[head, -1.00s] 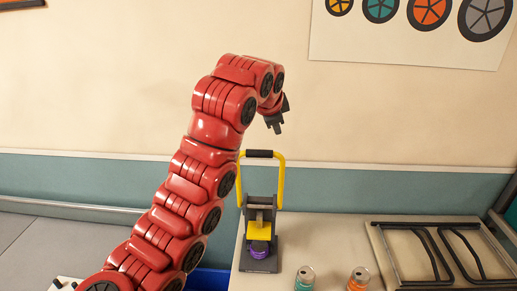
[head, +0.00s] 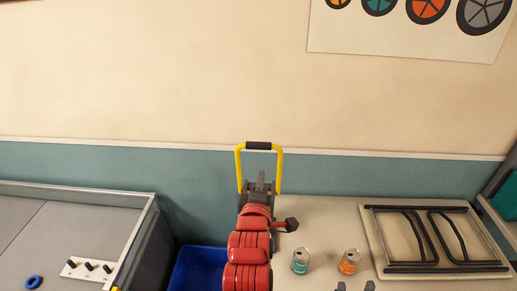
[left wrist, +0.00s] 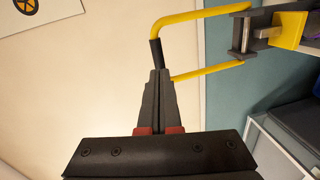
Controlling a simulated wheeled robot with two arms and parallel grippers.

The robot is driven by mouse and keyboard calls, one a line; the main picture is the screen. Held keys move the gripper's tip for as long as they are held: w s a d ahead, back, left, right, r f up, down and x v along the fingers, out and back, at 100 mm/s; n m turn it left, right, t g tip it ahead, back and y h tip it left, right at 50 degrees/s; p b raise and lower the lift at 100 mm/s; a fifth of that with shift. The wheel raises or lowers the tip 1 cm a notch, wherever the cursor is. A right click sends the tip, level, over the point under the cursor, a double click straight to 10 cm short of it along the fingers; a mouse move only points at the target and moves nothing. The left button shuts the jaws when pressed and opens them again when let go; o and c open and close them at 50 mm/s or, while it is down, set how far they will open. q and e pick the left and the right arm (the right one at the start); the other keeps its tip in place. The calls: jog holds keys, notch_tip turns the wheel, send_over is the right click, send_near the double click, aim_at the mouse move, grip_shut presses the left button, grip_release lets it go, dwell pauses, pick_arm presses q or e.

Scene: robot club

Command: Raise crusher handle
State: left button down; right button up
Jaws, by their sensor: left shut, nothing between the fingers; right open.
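The can crusher's yellow handle (head: 279,170) stands upright in the head view, its black grip bar (head: 259,146) at the top. In the left wrist view, the handle (left wrist: 190,17) reaches leftward from the crusher's dark frame (left wrist: 245,33) and yellow block (left wrist: 289,30). My left gripper (head: 261,179) is shut and empty, in front of the crusher. In the left wrist view, its fingertips (left wrist: 160,73) overlap the end of the black grip; contact cannot be told. My red arm hides the crusher's lower part in the head view. My right gripper (head: 355,286) is open at the bottom edge.
A teal can (head: 300,261) and an orange can (head: 349,262) stand right of my left arm. A board with dark rails (head: 379,238) lies farther right. A blue bin (head: 184,274) and a grey-edged table (head: 132,246) are left. The wall is behind.

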pick_arm(q)
jog(key=s+n, duration=0.1)
jog(key=b, duration=0.3)
send_near(260, 144)
jog(key=shift+y, duration=0.3)
jog(key=w, duration=0.1)
jog(key=w+f, duration=0.1)
jog(key=w, duration=0.2)
jog(key=shift+w+d+f, duration=0.1)
jog(key=shift+w+f, duration=0.25)
jog(key=shift+f, duration=0.05)
jog(key=shift+w+f, duration=0.15)
jog(key=shift+w, duration=0.6)
jog(key=shift+g, duration=0.8)
jog(key=w+b, duration=0.2)
jog(key=b, duration=0.1)
jog(key=w+b, duration=0.2)
jog(key=b, duration=0.1)
jog(key=shift+w+r, duration=0.2)
jog(key=shift+w, duration=0.1)
jog(key=shift+w+r+g+b, duration=0.35)
jog(key=shift+w+g+b, duration=0.15)
jog(key=shift+w+b, duration=0.3)
